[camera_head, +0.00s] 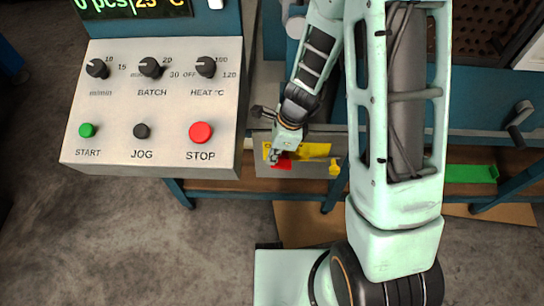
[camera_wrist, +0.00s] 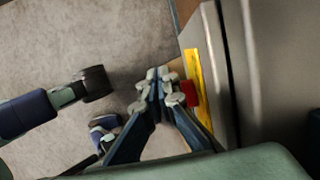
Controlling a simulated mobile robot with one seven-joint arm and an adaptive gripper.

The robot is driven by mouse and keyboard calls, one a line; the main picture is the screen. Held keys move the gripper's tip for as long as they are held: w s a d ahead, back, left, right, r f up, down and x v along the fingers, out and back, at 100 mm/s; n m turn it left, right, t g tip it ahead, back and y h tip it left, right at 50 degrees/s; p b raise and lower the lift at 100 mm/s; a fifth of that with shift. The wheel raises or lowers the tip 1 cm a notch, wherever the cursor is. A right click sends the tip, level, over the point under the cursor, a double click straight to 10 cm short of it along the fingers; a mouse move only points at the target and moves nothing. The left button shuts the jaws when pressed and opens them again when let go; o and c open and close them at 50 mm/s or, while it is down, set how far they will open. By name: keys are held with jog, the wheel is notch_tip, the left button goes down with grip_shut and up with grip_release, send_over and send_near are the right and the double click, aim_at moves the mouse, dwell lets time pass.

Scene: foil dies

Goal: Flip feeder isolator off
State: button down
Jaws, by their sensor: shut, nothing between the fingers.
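A grey box (camera_head: 312,170) sits low under the machine's front edge, with a yellow plate (camera_head: 314,150) and a red switch handle (camera_head: 283,163) on it. I take the red handle for the feeder isolator. In the wrist view the red handle (camera_wrist: 190,92) stands out from the yellow plate (camera_wrist: 196,70). My gripper (camera_wrist: 163,88) is shut and empty, its fingertips just left of the red handle there. I cannot tell whether they touch it. In the head view my gripper (camera_head: 276,156) partly covers the handle and plate.
A control panel (camera_head: 165,120) with knobs and START, JOG and STOP buttons stands to the left. Blue frame legs (camera_head: 337,187) are beside the box. A green piece (camera_head: 470,173) lies on the shelf at right. Bare floor is open at lower left.

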aim_at(282, 164)
jog(key=v, duration=1.1)
jog(key=shift+r, duration=0.3)
